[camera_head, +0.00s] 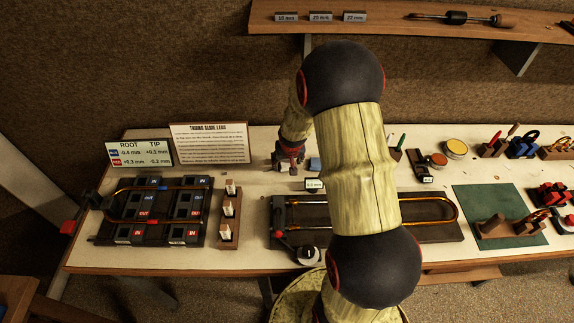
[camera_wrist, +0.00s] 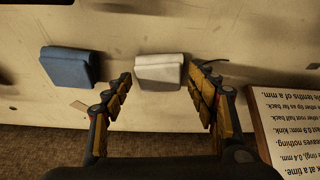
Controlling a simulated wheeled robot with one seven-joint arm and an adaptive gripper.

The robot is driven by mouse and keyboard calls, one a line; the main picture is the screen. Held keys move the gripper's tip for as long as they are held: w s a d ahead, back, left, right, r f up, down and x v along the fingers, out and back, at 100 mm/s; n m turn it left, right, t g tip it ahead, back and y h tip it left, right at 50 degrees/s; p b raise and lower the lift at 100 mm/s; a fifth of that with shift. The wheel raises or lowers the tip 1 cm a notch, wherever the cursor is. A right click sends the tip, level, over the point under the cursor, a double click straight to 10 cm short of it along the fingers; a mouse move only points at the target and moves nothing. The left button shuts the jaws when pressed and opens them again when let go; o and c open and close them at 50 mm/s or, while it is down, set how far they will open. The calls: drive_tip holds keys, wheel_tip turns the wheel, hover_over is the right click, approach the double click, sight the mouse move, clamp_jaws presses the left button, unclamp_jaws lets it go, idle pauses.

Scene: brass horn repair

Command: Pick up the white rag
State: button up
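The white rag (camera_wrist: 158,71) is a small folded block lying on the pale bench top. In the wrist view it sits ahead of my gripper (camera_wrist: 160,82), between the lines of the two fingers. The fingers are wide apart with nothing held; I cannot tell how high they are above the rag. A blue folded rag (camera_wrist: 69,67) lies to the left of the white one. In the head view my gripper (camera_head: 289,156) is over the back of the bench, and a blue patch (camera_head: 314,164) shows beside it. I cannot make out the white rag there.
A text placard (camera_head: 209,143) stands at the back, left of my gripper, and its edge shows near the right finger in the wrist view. A black slide fixture (camera_head: 155,212) is at left. A long brass slide (camera_head: 435,202) lies on a dark board. A shelf (camera_head: 400,20) overhangs behind.

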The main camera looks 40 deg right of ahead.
drive_tip(key=c, duration=0.6)
drive_tip(key=shift+c, duration=0.5)
drive_tip(key=shift+r, duration=0.15)
drive_tip(key=shift+r, duration=0.55)
drive_tip(key=s+d+r+p, duration=0.2)
drive_tip(key=s+d+r, duration=0.1)
drive_tip(key=s+r, duration=0.8)
drive_tip(key=s, duration=0.2)
drive_tip(key=shift+s+r, duration=0.35)
